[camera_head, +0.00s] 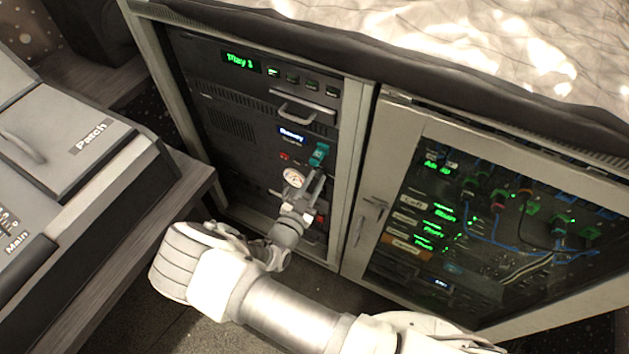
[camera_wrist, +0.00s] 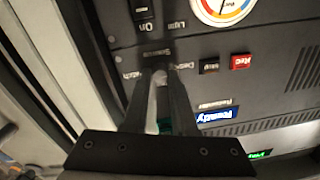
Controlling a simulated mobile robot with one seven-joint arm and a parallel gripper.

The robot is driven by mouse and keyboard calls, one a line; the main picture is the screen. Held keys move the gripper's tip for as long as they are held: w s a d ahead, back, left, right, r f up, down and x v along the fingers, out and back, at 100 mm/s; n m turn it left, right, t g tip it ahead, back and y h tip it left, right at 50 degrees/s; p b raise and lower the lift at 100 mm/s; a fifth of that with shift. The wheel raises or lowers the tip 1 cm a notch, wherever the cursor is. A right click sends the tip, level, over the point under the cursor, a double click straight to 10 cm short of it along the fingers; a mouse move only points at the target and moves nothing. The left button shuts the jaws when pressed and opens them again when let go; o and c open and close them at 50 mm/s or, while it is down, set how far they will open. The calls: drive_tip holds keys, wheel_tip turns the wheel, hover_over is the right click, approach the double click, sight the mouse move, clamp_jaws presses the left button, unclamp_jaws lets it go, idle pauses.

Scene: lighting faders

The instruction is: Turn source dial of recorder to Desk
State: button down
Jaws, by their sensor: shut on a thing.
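The recorder (camera_head: 265,150) is a dark rack unit in the left cabinet, with a lit blue display. Its teal source dial (camera_head: 319,153) is at the right of its face. My gripper (camera_head: 317,178) reaches it from below and is shut on it. In the wrist view, which shows the panel upside down, my gripper (camera_wrist: 160,78) has its fingers converging at the dial, and a bit of teal dial (camera_wrist: 165,126) shows between them.
A red Rec button (camera_wrist: 241,62) and a dark button (camera_wrist: 209,66) sit beside the dial. A round gauge (camera_head: 293,178) and an On switch (camera_wrist: 143,12) are below it. A pull handle (camera_head: 300,112) juts out above. A glass-doored cabinet (camera_head: 395,125) stands right, a desk (camera_head: 130,220) left.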

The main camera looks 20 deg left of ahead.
drive_tip(key=shift+w+r, duration=0.1)
idle(0.3)
drive_tip(key=c, duration=0.7)
unclamp_jaws()
drive_tip(key=s+p, duration=0.2)
drive_tip(key=s, duration=1.5)
drive_tip(key=shift+s+a, duration=0.25)
